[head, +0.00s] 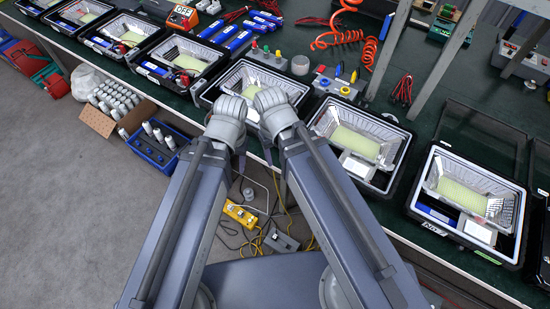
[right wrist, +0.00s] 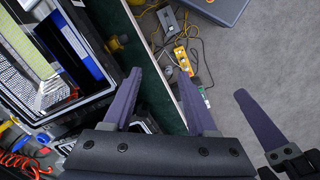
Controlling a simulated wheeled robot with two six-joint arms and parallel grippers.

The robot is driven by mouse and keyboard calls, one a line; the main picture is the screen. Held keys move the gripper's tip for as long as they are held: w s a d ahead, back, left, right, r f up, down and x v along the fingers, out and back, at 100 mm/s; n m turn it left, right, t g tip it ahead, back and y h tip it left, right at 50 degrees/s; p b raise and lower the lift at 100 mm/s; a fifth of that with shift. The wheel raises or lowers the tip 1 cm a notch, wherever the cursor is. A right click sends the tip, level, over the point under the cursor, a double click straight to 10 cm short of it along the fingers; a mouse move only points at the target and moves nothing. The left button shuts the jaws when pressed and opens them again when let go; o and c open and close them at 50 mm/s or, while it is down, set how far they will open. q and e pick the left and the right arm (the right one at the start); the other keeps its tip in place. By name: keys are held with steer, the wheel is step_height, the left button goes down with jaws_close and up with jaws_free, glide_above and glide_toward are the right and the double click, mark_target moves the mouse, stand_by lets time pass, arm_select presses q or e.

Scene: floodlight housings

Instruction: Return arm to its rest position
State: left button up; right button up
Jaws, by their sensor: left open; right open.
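Both my arms reach forward in the head view, and their grey wrists meet close together over the bench's front edge. My right gripper (right wrist: 160,76) is open in the right wrist view, with two dark purple fingers apart and nothing between them. One finger of my left gripper (right wrist: 259,118) shows at the right of that view, close to the right gripper; its other finger is out of sight. In the head view the wrists hide most of both grippers. An open floodlight housing (head: 205,94) lies behind the wrists, partly covered by them.
More open housings line the green bench (head: 445,118), including one right of the wrists (head: 392,178) and one further right (head: 412,213). Orange coiled hose (head: 338,38) lies behind. A blue bin (head: 148,160), a yellow power strip (head: 240,215) and cables are below on the floor.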

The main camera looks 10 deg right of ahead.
steer(key=shift+s+a, duration=0.55)
steer(key=shift+s, duration=0.1)
